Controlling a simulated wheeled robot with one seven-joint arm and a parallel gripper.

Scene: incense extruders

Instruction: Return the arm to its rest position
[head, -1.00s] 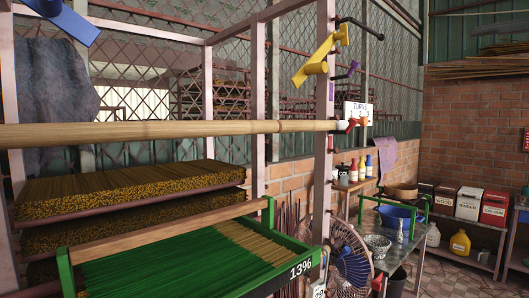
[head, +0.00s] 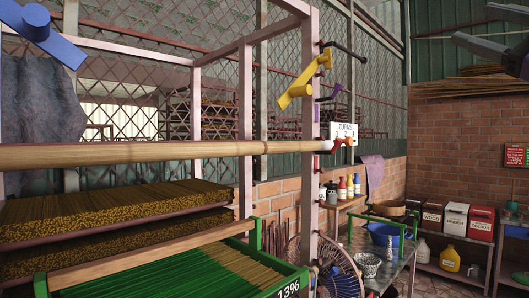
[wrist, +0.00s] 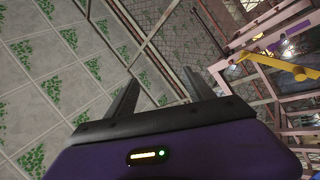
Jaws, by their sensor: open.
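My gripper (head: 472,24) shows at the top right edge of the head view as two dark grey fingers, raised in front of the brick and green wall. Its body is cut off by the frame. In the wrist view my gripper (wrist: 161,75) has its fingers spread apart with nothing between them. It is tilted, with the patterned tiles and mesh behind it. Most of the arm is out of view.
A pink frame (head: 246,130) carries a bamboo pole (head: 120,153), a yellow crank (head: 304,80) and a blue one (head: 45,38). Incense trays (head: 110,212) and a green-framed tray (head: 170,268) stand below. A metal table (head: 385,262) and labelled boxes (head: 455,220) are right.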

